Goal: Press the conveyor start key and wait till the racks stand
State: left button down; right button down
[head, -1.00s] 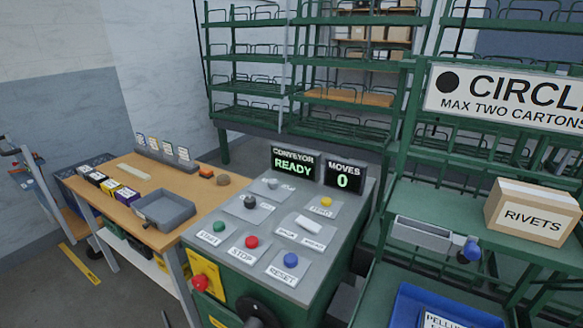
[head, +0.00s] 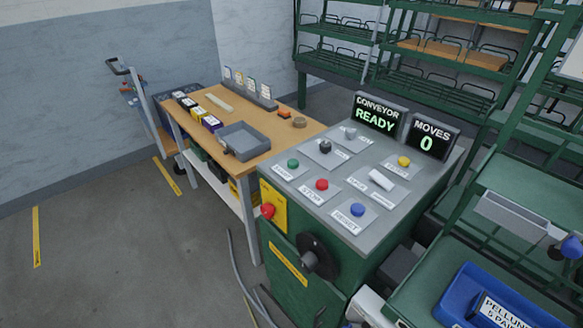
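The conveyor control console (head: 312,205) is a green cabinet with a grey sloped top. Its conveyor display (head: 377,114) reads READY and its moves display (head: 430,137) reads 0. A green start key (head: 293,163) sits at the near left of the panel. A red stop key (head: 322,184) and a blue reset key (head: 357,209) are in the same row. The green racks (head: 340,64) stand behind the console; one frame shows no clear motion of them.
A wooden bench (head: 262,166) with a grey tray (head: 242,139) stands left of the console. A red knob (head: 267,211) and a black handwheel (head: 318,256) stick out of the cabinet front. A blue bin (head: 465,283) is at lower right. The floor at left is mostly clear.

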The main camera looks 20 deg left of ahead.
aim_at(293, 163)
jog(key=i+j+z, duration=0.25)
jog(key=j+z, duration=0.15)
jog(key=j, duration=0.6)
jog(key=i+j+z, duration=0.1)
jog(key=j+z, duration=0.25)
jog(key=j, duration=0.65)
jog(key=j+z, duration=0.4)
jog(key=j, duration=0.65)
